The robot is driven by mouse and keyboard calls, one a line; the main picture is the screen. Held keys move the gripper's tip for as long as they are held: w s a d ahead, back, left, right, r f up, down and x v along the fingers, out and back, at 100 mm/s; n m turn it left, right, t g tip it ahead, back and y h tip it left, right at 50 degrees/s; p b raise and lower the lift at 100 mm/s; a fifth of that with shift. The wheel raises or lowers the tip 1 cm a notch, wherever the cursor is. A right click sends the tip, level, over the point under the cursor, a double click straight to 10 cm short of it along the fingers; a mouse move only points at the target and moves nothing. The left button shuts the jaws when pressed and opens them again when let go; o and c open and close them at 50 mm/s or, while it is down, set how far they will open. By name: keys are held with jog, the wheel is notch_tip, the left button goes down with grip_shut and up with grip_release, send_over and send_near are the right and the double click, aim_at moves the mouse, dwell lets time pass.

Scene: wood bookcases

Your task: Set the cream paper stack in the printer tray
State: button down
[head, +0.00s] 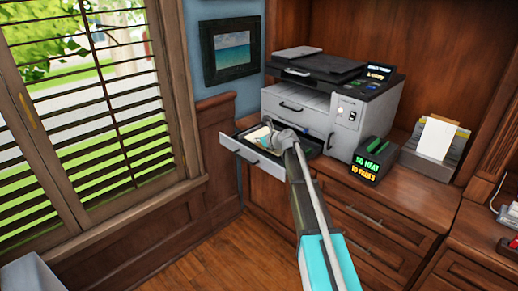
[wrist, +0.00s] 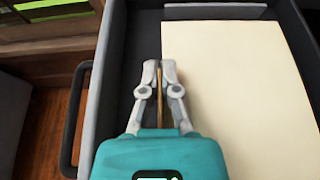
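The cream paper stack (wrist: 235,90) lies flat in the pulled-out printer tray (wrist: 140,40) in the wrist view. Its left edge runs beside and behind my fingers. In the head view a cream patch of it (head: 257,134) shows in the tray (head: 256,159). My gripper (wrist: 161,66) points down over the tray at the stack's left edge, also seen in the head view (head: 268,128). Its fingers are close together with a thin tan strip between them. I cannot tell whether they pinch the stack's edge. My gripper and arm hide part of the stack.
The printer (head: 335,105) stands on the wood cabinet above the tray. A black display box (head: 374,157) and a holder with papers (head: 436,139) stand to its right. A shuttered window (head: 90,90) is at left. The floor (head: 190,250) in front is clear.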

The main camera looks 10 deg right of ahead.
jog(key=shift+f+b, duration=1.2)
jog(key=shift+f, duration=0.25)
jog(key=shift+f, duration=0.1)
jog(key=c, duration=1.3)
grip_release()
jog(key=shift+c, duration=0.2)
jog(key=o, duration=0.5)
jog(key=shift+o, duration=0.2)
jog(key=shift+r, duration=0.2)
jog(key=p+v, duration=0.4)
jog(key=v, duration=0.6)
jog(key=shift+s+d, duration=0.1)
jog(key=shift+s, duration=0.2)
jog(key=shift+s+d+r+p, duration=0.25)
jog(key=shift+s+d+p, duration=0.1)
jog(key=shift+s+d, duration=0.15)
